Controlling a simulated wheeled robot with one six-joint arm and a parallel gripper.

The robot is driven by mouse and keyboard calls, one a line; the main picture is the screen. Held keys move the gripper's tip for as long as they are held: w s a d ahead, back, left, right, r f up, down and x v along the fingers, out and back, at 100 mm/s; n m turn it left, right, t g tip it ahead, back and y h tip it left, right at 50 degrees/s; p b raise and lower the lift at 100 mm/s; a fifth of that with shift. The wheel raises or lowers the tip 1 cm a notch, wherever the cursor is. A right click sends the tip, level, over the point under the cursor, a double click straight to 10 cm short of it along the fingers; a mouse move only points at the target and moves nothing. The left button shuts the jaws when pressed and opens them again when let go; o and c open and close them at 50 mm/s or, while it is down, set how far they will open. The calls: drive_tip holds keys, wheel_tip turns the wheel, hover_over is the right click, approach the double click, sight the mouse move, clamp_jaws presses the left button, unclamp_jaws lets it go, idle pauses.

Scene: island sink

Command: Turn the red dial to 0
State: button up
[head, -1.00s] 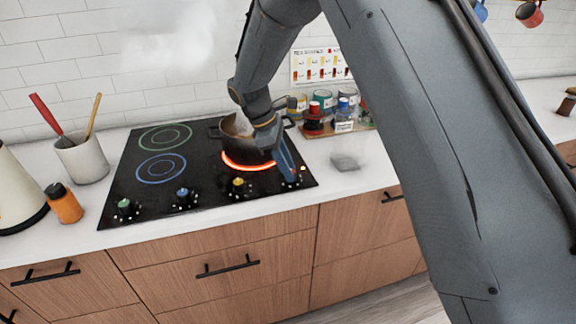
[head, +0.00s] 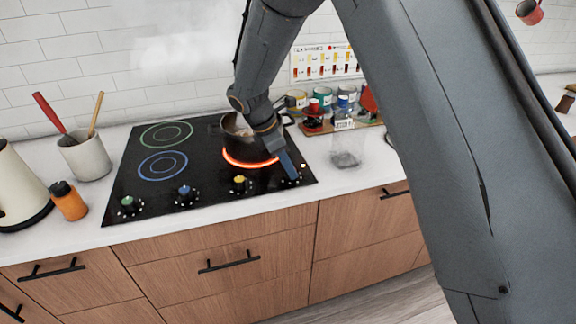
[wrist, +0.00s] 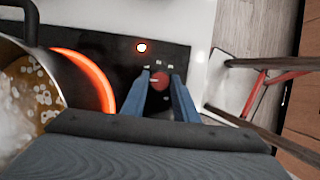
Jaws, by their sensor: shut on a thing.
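The red dial (wrist: 160,81) sits near the front right corner of the black cooktop (head: 150,205). In the wrist view my gripper (wrist: 161,78) has its two blue fingers on either side of the dial, shut on it. In the head view the gripper (head: 290,172) reaches down to that corner and hides the dial. A small light glows beside the dial in the wrist view. The burner ring (head: 240,164) under the pot glows orange-red. I cannot read the dial's setting.
A steaming pot (head: 232,140) stands on the glowing burner, close to my gripper. Green (head: 128,203), blue (head: 185,192) and yellow (head: 239,183) dials line the front edge. A utensil crock (head: 88,158) and orange bottle (head: 69,202) stand left. Jars stand behind on the right.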

drive_tip(key=o, duration=1.1)
drive_tip(key=shift+d, duration=0.1)
drive_tip(key=shift+c, duration=0.2)
drive_tip(key=shift+r, duration=0.1)
drive_tip(key=w+b+v, duration=0.1)
drive_tip(key=b+v, duration=0.1)
drive_tip(key=v, duration=0.5)
drive_tip(key=shift+s+r, duration=0.3)
drive_tip(key=shift+s, duration=0.25)
drive_tip(key=s+d+f+m+y, duration=0.2)
drive_tip(key=s+d+m, duration=0.8)
drive_tip(key=s, duration=0.1)
drive_tip(key=s+d+f+m+y, duration=0.1)
drive_tip(key=s+d+m+y, duration=0.1)
drive_tip(key=s+d+m, duration=0.8)
drive_tip(key=shift+s+d+f+m, duration=0.15)
drive_tip(key=shift+s+f+m, duration=0.3)
drive_tip(key=shift+m, duration=0.25)
